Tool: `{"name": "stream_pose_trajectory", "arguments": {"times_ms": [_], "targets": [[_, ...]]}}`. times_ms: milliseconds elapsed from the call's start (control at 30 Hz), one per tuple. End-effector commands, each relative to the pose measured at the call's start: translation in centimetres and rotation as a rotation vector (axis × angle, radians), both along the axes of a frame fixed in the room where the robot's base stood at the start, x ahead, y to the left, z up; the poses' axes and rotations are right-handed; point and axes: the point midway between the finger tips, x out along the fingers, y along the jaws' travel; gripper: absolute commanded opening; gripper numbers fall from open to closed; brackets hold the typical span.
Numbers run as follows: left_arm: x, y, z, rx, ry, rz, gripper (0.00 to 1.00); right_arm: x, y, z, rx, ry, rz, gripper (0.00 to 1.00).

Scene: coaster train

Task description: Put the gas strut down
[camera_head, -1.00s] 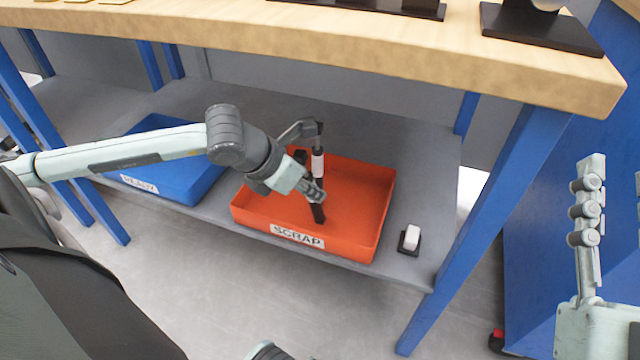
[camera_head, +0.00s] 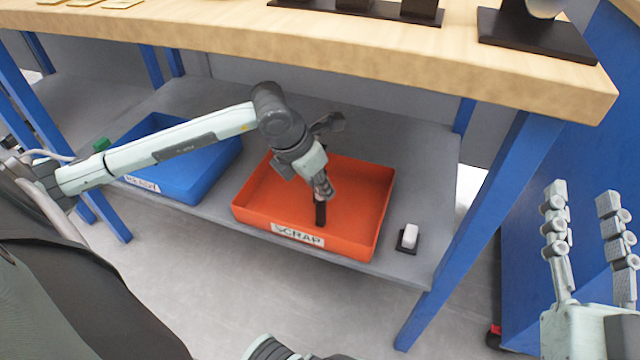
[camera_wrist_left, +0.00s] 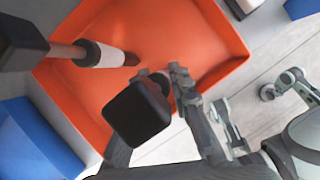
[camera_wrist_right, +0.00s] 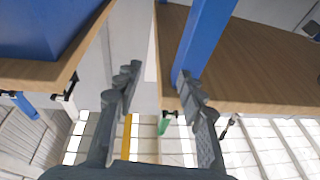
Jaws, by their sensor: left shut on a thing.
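My left gripper (camera_head: 322,190) is over the orange scrap bin (camera_head: 350,247), shut on the dark gas strut (camera_head: 320,214). The strut's black lower part hangs roughly upright below the fingers, inside the bin outline; whether it touches the floor I cannot tell. In the left wrist view, a black block (camera_wrist_left: 138,112) is close to the fingers, and a rod with a white band (camera_wrist_left: 101,54) shows over the bin (camera_wrist_left: 205,40). How these two parts join is hidden. My right gripper (camera_head: 588,222) is open and empty, off to the right, away from the bin.
A blue bin (camera_head: 184,186) stands left of the orange one on the grey lower shelf (camera_head: 420,170). A small white block on a black base (camera_head: 409,238) sits to the right. The wooden tabletop (camera_head: 330,45) is above, and a blue leg (camera_head: 475,210) stands at right.

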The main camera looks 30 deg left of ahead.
Motion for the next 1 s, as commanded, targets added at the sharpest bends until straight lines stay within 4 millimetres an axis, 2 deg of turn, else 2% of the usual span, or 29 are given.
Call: {"name": "stream_pose_trajectory", "arguments": {"times_ms": [100, 133, 300, 633, 767, 867, 900, 1000], "targets": [[0.0, 0.0, -0.1, 0.0, -0.002, 0.0, 0.0, -0.1, 0.0, 0.3, 0.007, -0.019, -0.001, 0.4], [0.0, 0.0, -0.1, 0.0, 0.0, 0.0, 0.22, -0.1, 0.0, 0.4, 0.008, -0.023, 0.0, 0.4], [0.0, 0.0, -0.1, 0.0, 0.0, 0.0, 0.41, -0.1, 0.0, 0.4, 0.007, -0.021, 0.0, 0.4], [0.0, 0.0, 0.1, 0.0, 0.0, 0.0, 0.41, 0.0, 0.0, 0.4, 0.005, -0.015, 0.0, 0.4], [-0.5, 0.2, 1.5, 0.0, -0.002, 0.0, 0.41, 0.3, -0.1, -0.6, -0.015, 0.033, -0.005, 0.4], [-1.4, 0.4, 3.3, 0.004, -0.002, -0.002, 0.41, 0.6, -0.5, -1.8, -0.043, 0.087, -0.015, 0.4], [-2.4, 0.7, 2.6, 0.007, 0.006, 0.0, 0.41, 0.5, -0.3, -1.5, -0.031, 0.063, -0.009, 0.4], [-4.2, 1.1, 2.5, 0.006, 0.006, 0.0, 0.41, 0.2, -0.1, -0.6, -0.01, 0.022, -0.003, 0.4]]}}
